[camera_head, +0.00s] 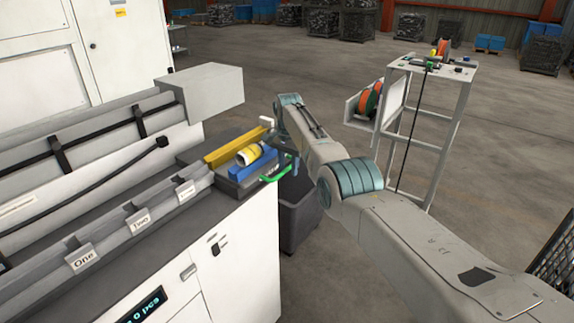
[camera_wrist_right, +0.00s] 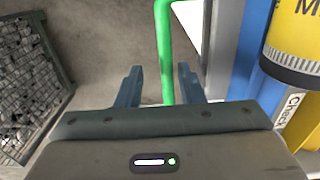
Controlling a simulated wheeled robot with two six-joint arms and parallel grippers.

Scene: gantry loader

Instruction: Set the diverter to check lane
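The diverter's green handle (camera_head: 276,172) sticks out at the end of the bench, beside a blue guide (camera_head: 252,168) and a yellow guide (camera_head: 225,148). In the right wrist view the green handle (camera_wrist_right: 165,50) runs between the two fingers of my right gripper (camera_wrist_right: 160,80). The fingers are apart, with a gap on each side of the bar. In the head view my right gripper (camera_head: 286,163) is small and partly hidden by its own arm. A label reading Check (camera_wrist_right: 289,108) lies beside the blue guide (camera_wrist_right: 255,60). My left gripper is out of view.
A yellow-labelled cylinder (camera_head: 249,154) lies between the guides. Lanes labelled One (camera_head: 83,259) and Two (camera_head: 138,222) run along the bench. A dark bin (camera_head: 300,225) stands below the bench end. A white-framed stand (camera_head: 447,140) is at the right.

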